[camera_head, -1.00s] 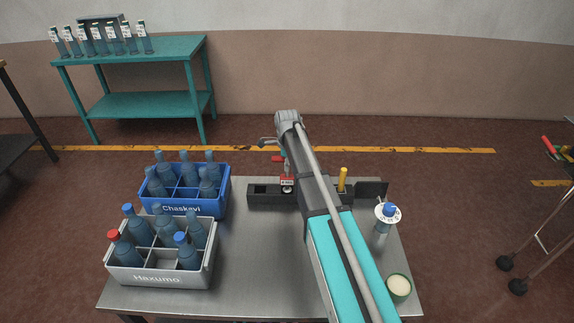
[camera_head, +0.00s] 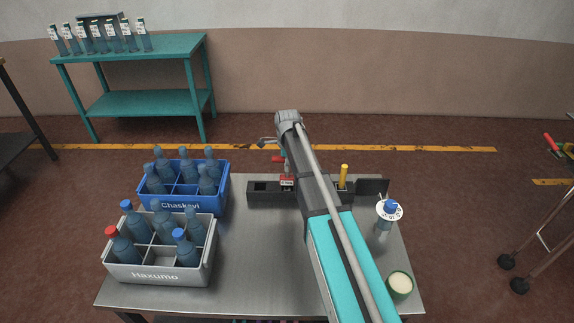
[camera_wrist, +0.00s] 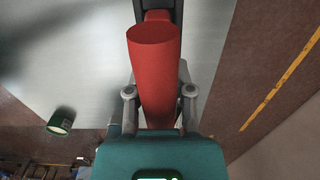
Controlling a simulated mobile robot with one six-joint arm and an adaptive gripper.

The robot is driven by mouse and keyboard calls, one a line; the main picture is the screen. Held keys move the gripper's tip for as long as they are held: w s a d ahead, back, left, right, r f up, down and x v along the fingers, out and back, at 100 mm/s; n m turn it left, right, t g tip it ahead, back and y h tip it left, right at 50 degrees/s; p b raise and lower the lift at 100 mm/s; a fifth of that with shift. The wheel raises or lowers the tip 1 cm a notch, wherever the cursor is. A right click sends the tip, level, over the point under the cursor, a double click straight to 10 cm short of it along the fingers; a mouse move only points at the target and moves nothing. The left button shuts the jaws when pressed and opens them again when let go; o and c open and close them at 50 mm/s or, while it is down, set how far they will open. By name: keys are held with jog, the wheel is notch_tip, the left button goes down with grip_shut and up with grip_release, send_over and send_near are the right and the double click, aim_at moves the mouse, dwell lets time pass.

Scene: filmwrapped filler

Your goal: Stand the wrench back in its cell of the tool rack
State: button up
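A thick red handle (camera_wrist: 158,75), which I take for the wrench, lies between the two fingers of my gripper (camera_wrist: 159,88) in the wrist view. The fingers are close against both its sides, and its flat round end faces the camera. The wrench's head is hidden. A small red tip (camera_head: 278,159) shows in the head view, left of my arm and above the rack. The dark tool rack (camera_head: 262,198) stands at the back of the metal table. My arm hides its middle. A red part with a white label (camera_head: 287,182) shows at the rack, beside my arm.
A yellow handle (camera_head: 343,176) stands in the rack's right part. A blue crate (camera_head: 180,204) and a grey crate (camera_head: 160,275) of bottles stand left. A blue-capped bottle (camera_head: 382,228) and a green cup (camera_head: 399,288) stand right. The table's middle (camera_head: 260,250) is clear.

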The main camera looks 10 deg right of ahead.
jog(key=o, duration=0.3)
jog(key=shift+o, duration=0.2)
jog(key=shift+r, duration=0.2)
notch_tip(320, 180, up, 12)
jog(key=p, duration=1.2)
jog(key=shift+f, duration=0.25)
dwell(0.8)
